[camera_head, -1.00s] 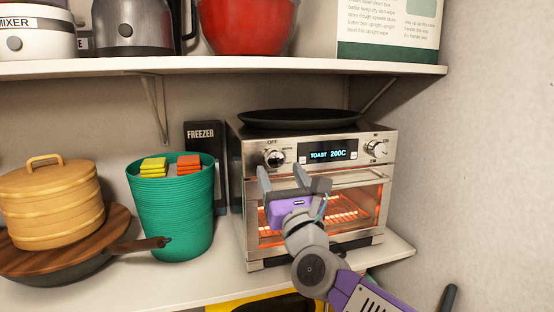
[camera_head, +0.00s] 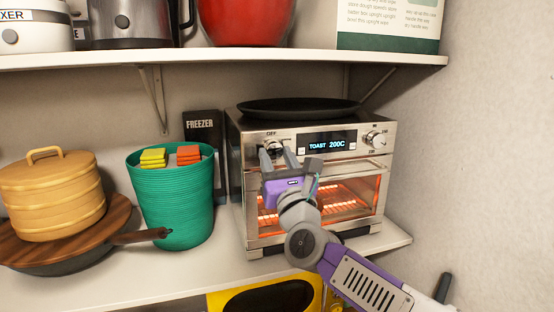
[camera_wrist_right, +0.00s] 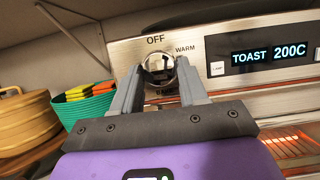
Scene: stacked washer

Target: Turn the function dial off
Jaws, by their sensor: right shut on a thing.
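The toaster oven (camera_head: 238,185) stands on the lower shelf, its display (camera_head: 327,144) reading TOAST 200C and its inside glowing orange. The function dial (camera_wrist_right: 158,66) is a round silver knob on the left of the panel, with OFF above it and WARM to its upper right. In the head view the dial (camera_head: 273,146) is partly hidden by my right gripper (camera_head: 278,158). That gripper's fingers (camera_wrist_right: 158,85) are at the dial's two sides in the wrist view, shut on it. The dial's exact pointer angle is hard to read. My left gripper is not in view.
A second knob (camera_head: 375,138) is at the panel's right. A black pan (camera_head: 298,112) lies on the oven. The upper shelf (camera_head: 250,59) runs above.

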